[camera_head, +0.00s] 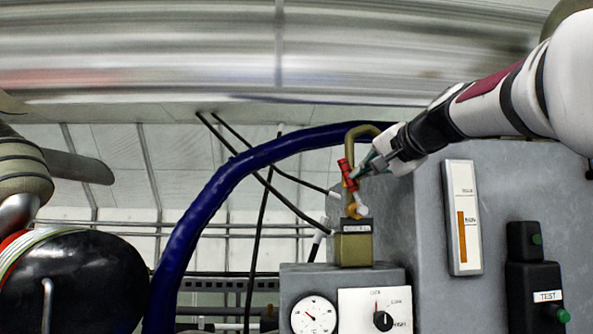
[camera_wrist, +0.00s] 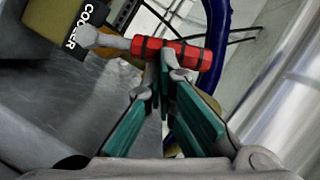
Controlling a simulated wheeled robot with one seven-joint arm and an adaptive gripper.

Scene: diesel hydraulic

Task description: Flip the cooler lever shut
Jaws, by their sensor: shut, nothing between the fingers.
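The cooler lever has a red handle (camera_head: 347,174) with dark bands and a pale metal stem. In the head view it stands nearly upright, tilted a little left, above a brass valve block (camera_head: 353,249). In the wrist view the red handle (camera_wrist: 196,54) lies across the top centre, its stem running left to the block with the COOLER label (camera_wrist: 86,24). My gripper (camera_head: 366,169) is shut and empty, coming from the upper right. In the wrist view its green-padded fingertips (camera_wrist: 168,76) are right at the handle and overlap it. I cannot tell whether they touch.
A thick blue hose (camera_head: 215,190) arches behind and left of the valve. A gauge (camera_head: 313,316) and a selector knob (camera_head: 382,320) sit below. A grey cabinet (camera_head: 420,215) with a sight gauge (camera_head: 462,218) and a TEST switch box (camera_head: 535,275) stands right.

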